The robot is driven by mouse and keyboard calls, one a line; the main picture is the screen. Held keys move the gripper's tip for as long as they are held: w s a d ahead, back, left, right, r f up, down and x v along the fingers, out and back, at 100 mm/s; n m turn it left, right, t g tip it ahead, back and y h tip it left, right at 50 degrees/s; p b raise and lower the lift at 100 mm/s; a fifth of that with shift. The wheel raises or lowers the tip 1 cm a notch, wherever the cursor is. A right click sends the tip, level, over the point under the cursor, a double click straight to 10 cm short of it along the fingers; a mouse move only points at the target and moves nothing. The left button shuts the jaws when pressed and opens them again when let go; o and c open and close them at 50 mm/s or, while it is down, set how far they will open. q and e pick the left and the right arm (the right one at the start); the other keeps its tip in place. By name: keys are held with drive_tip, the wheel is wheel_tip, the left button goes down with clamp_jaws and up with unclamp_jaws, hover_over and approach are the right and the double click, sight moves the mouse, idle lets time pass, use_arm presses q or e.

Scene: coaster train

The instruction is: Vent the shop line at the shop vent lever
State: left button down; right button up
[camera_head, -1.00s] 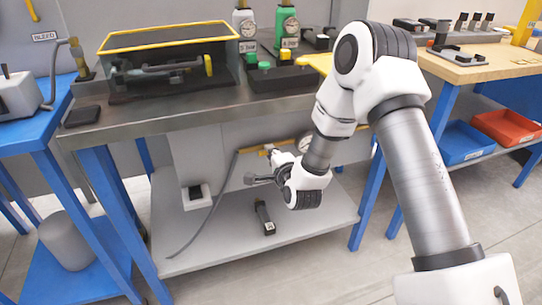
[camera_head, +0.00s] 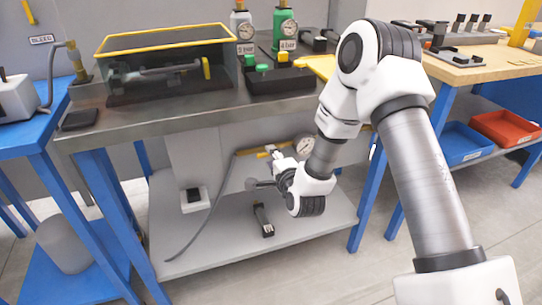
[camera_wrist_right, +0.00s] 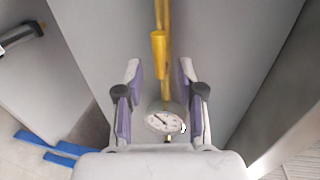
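The shop vent lever appears to be the yellow handle (camera_wrist_right: 158,42) on a yellow line in the right wrist view. In the head view, yellow fittings (camera_head: 252,151) show under the bench beside a round gauge (camera_head: 304,145); I cannot tell the lever apart there. My right gripper (camera_wrist_right: 159,72) is open, its two fingers apart with nothing clamped. The handle's lower end lies just ahead of the gap between the fingertips. The gauge (camera_wrist_right: 165,121) shows between the fingers. In the head view the right gripper (camera_head: 264,182) is under the bench near the fittings. My left gripper is not in view.
The metal bench top (camera_head: 135,118) overhangs the gripper. A grey lower shelf (camera_head: 230,240) holds a black device (camera_head: 263,220). A dark hose (camera_head: 215,205) hangs left of the gripper. Green and grey bottles with gauges stand on the bench. Blue bench legs (camera_head: 375,205) flank the space.

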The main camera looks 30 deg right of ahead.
drive_tip(key=v, duration=0.5)
drive_tip(key=shift+s+r, duration=0.15)
drive_tip(key=shift+s, duration=0.2)
drive_tip(key=s+a+f+n+g+y, duration=0.1)
drive_tip(key=s+a+f+n+g, duration=0.2)
drive_tip(key=f, duration=0.5)
drive_tip(key=s+a+f+n+g+y, duration=0.1)
drive_tip(key=s+a+f+n+g, duration=0.1)
drive_tip(key=s+f, duration=0.45)
drive_tip(key=s+a+f+n+g+y, duration=0.1)
drive_tip(key=s+a+f+n+g, duration=0.15)
drive_tip(key=f, duration=0.55)
drive_tip(key=s+a+f+n+g, duration=0.2)
drive_tip(key=s+f+n+g, duration=0.3)
drive_tip(key=s, duration=0.4)
drive_tip(key=s+a+f+n+g, duration=0.1)
drive_tip(key=s+f+n+g, duration=0.15)
drive_tip(key=s+n, duration=0.55)
wheel_tip(320, 180, up, 23)
drive_tip(key=p, duration=2.2)
drive_tip(key=shift+s+y+p, duration=0.2)
drive_tip(key=shift+y+p, duration=0.1)
drive_tip(key=shift+p, duration=0.1)
